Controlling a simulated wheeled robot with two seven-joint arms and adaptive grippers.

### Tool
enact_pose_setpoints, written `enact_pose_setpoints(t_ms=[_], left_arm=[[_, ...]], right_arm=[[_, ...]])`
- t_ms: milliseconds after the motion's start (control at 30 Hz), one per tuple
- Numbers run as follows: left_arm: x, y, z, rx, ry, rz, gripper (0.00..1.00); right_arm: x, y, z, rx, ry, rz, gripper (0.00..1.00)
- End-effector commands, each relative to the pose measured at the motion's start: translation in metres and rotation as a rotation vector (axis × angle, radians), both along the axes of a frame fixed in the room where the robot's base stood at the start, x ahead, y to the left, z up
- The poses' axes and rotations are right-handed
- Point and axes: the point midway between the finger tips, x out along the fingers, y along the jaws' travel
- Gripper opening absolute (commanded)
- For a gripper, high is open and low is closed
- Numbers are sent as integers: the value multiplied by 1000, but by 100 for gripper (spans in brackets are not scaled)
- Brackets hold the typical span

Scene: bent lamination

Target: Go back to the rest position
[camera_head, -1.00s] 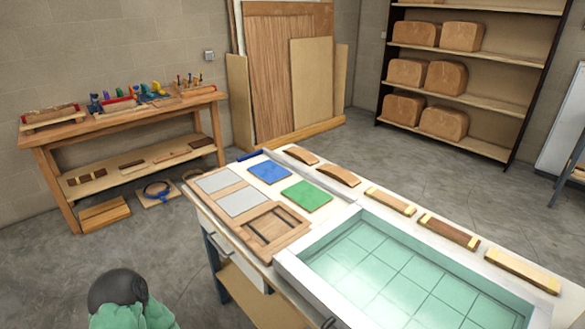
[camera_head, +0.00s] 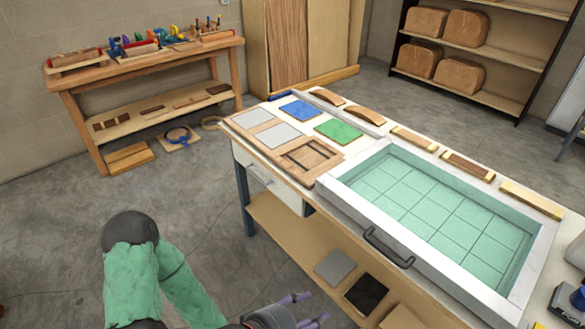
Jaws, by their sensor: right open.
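The wrist is partly cut off by the frame.
The workbench carries a glass-green tiled basin (camera_head: 360,174), a wooden frame (camera_head: 303,156), blue and green sheets and curved strips. A tool table (camera_head: 150,58) stands at the back left.

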Motion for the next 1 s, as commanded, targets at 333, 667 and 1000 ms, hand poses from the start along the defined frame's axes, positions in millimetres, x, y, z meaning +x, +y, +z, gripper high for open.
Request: enact_pose_setpoints(t_ms=[333, 667, 1000], left_arm=[[0, 0, 6, 0, -1, -1, 100], [0, 0, 17, 0, -1, -1, 100], [0, 0, 33, 0, -1, -1, 100]], right_arm=[[6, -8, -50, 60, 214, -35, 48], [-2, -18, -133, 262, 549, -126, 48], [-21, -8, -228, 756, 805, -341, 48]])
